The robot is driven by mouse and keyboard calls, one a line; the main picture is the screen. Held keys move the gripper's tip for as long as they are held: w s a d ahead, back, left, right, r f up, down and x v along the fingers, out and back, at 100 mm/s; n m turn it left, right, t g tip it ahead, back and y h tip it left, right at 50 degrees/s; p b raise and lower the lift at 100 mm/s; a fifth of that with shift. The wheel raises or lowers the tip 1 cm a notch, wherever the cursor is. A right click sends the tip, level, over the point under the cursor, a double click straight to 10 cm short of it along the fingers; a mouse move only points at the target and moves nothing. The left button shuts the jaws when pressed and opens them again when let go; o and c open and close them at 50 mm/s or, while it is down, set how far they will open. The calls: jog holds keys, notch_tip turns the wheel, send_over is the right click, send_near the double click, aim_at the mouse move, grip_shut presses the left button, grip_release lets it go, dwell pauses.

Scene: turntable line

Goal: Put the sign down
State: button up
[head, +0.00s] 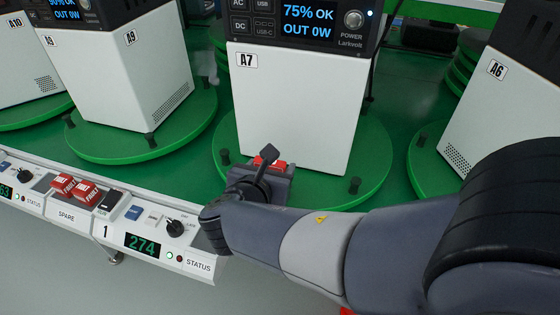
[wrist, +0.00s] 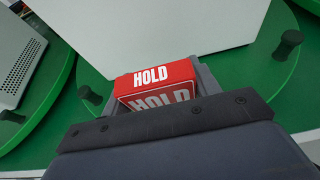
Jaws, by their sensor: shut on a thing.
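The sign is a red block with white HOLD lettering (wrist: 155,82), clear in the wrist view. My gripper (head: 266,176) is shut on it. In the head view only a small red part of the sign (head: 279,164) shows above the fingers. The sign is in front of the white A7 unit (head: 295,110), near the front of its green turntable (head: 372,165). My gripper hides its lower edge, and I cannot tell whether it touches the turntable.
A console strip (head: 65,199) runs along the front with a 274 display (head: 142,245). Two red FAULT blocks (head: 85,191) sit at its SPARE place. Dark pegs (head: 354,185) stand on the turntable rim. Units A9 (head: 125,70) and A6 (head: 505,110) stand either side.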

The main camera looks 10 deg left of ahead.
aim_at(282, 150)
jog(key=w, duration=0.3)
jog(key=shift+w+d, duration=0.2)
jog(key=shift+f+b, duration=0.8)
jog(key=shift+f, duration=0.95)
jog(key=shift+f, duration=0.15)
jog(key=o, duration=1)
jog(key=shift+o, duration=0.2)
jog(key=shift+r, duration=0.2)
jog(key=p+v, duration=0.2)
jog(key=v, duration=1)
jog(key=shift+p, duration=0.3)
